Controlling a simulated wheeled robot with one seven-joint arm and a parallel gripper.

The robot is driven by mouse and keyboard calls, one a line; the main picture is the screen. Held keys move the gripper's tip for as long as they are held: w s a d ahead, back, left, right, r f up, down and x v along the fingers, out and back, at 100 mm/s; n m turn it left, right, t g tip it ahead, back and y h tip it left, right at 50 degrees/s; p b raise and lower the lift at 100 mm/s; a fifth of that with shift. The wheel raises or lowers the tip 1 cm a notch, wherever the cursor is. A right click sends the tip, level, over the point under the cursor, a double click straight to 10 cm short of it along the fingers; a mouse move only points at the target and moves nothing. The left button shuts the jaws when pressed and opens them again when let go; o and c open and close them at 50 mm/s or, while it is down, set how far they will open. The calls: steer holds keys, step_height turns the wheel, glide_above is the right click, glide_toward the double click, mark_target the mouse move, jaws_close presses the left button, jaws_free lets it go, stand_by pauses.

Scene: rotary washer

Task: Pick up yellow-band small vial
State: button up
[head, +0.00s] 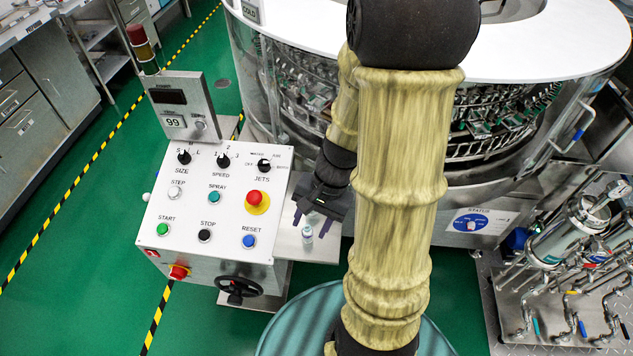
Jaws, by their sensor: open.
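A small pale vial (307,232) stands on a grey metal shelf (322,252) at the right side of the control panel. It is too small for me to make out a yellow band. My gripper (311,223) is open and points down at the vial, with one dark finger on the left and one on the right. The vial shows just below and between the fingertips. I cannot tell whether the fingers touch it or how deep it sits between them. My arm covers the area to the right of the shelf.
The white control panel (185,210) with knobs, buttons and a black handwheel (238,288) stands close on the left. The round washer (500,215) stands behind. Pipes and valves (575,260) are at the right. Green floor is open at the left.

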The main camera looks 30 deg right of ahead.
steer(key=w+d+f+m+t+b, duration=0.1)
steer(key=w+d+f+m+t, duration=0.2)
steer(key=d+m+t, duration=0.3)
steer(key=w+d+f+m+t+y+b, duration=0.1)
steer(key=d+f+m+t, duration=0.4)
steer(key=d+m, duration=0.7)
steer(key=w+m+t+b, duration=0.1)
steer(key=w+m, duration=0.1)
steer(key=m, duration=0.2)
steer(key=shift+w+t+y, duration=0.3)
steer(key=shift+w+t, duration=0.05)
steer(key=shift+t, duration=0.05)
steer(key=shift+d+f, duration=0.1)
steer(key=x, duration=1.2)
steer(key=shift+f+p, duration=0.1)
steer(key=shift+p, duration=0.3)
steer(key=shift+p+x, duration=0.6)
steer(key=shift+x, duration=2.1)
